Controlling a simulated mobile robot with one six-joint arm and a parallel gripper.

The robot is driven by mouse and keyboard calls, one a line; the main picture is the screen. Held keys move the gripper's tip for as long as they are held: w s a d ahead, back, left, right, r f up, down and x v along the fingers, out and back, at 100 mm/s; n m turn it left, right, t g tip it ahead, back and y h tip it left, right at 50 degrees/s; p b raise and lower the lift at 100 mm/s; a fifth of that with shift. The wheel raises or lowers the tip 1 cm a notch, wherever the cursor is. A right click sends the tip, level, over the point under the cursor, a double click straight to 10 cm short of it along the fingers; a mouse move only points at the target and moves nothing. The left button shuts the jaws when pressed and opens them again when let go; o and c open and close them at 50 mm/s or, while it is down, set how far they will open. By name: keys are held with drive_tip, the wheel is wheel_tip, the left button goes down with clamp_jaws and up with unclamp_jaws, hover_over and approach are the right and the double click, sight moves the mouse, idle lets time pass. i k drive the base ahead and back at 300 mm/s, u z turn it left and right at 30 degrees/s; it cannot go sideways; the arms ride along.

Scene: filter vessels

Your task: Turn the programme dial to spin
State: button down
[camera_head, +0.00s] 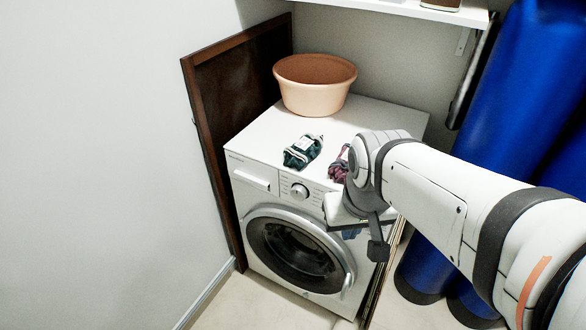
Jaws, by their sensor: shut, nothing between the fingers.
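The programme dial (299,190) is a round silver knob on the front control panel of the white washing machine (257,146). It is in plain view, but its pointer mark is too small to read. My gripper (377,250) hangs to the right of the dial and lower in the picture, in front of the machine's right side. It is shut and empty, apart from the dial. My wrist and forearm cover the right part of the control panel. The round door (296,252) below the panel is closed.
A peach basin (314,96) and two bundles of cloth, one dark green (303,151) and one reddish (339,167), sit on the machine. A dark wooden panel (235,90) stands left. Blue cylinders (520,90) stand right. Floor at front left is clear.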

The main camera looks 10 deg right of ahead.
sight(298, 192)
drive_tip(key=u, duration=1)
drive_tip(key=k, duration=0.95)
drive_tip(key=z, duration=0.85)
drive_tip(key=i, duration=1)
drive_tip(key=z, duration=0.1)
